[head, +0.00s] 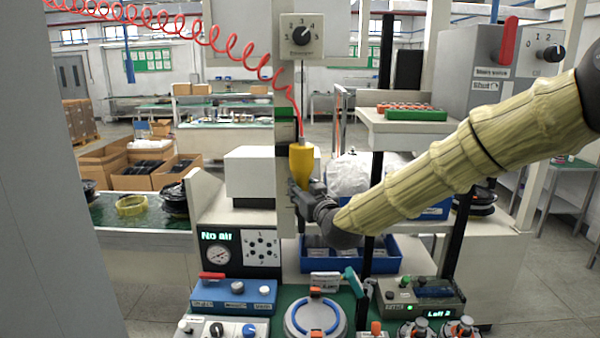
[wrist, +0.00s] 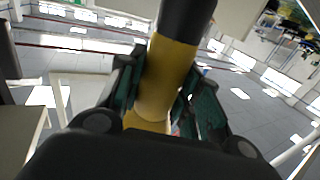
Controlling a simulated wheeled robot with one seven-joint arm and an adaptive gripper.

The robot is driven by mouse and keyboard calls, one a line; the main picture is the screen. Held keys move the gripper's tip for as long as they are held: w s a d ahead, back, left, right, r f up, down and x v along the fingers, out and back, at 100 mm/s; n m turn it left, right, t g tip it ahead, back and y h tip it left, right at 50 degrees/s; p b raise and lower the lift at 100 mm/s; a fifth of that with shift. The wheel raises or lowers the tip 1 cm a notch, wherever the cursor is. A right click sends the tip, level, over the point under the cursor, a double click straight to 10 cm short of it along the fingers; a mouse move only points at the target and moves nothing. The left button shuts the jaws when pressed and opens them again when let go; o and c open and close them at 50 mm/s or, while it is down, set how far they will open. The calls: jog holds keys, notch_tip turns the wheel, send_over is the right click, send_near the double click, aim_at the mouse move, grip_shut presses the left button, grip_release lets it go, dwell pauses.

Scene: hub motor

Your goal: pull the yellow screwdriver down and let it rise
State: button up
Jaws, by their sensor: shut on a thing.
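The yellow screwdriver (head: 301,160) hangs upright at the middle of the head view, at the end of a red coiled hose (head: 235,55). My gripper (head: 301,184) is shut around its lower part, coming from the right. In the wrist view the screwdriver's yellow body (wrist: 168,75) stands between the two green-padded fingers (wrist: 160,95), with a dark section above. The screwdriver's lower tip is hidden behind my gripper in the head view.
Below are a gauge panel marked "No air" (head: 240,252), a blue switch box (head: 233,297) and a round blue-ringed fixture (head: 315,318). A blue bin (head: 385,256) stands behind. A shelf (head: 405,123) with a green-and-orange tray is at right, near my arm.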

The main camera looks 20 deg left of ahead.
notch_tip(320, 180, down, 19)
jog(key=b, duration=1.3)
jog(key=shift+f+b, duration=0.15)
jog(key=shift+b, duration=0.15)
jog(key=o, duration=1)
jog(key=shift+c, duration=0.2)
jog(key=shift+o, duration=0.5)
jog(key=s+d+r, duration=0.1)
jog(key=s+d, duration=0.2)
jog(key=s, duration=0.7)
jog(key=shift+s+r+b, duration=0.15)
jog(key=shift+s+b, duration=0.15)
jog(key=shift+s, duration=0.05)
jog(key=shift+d, duration=0.1)
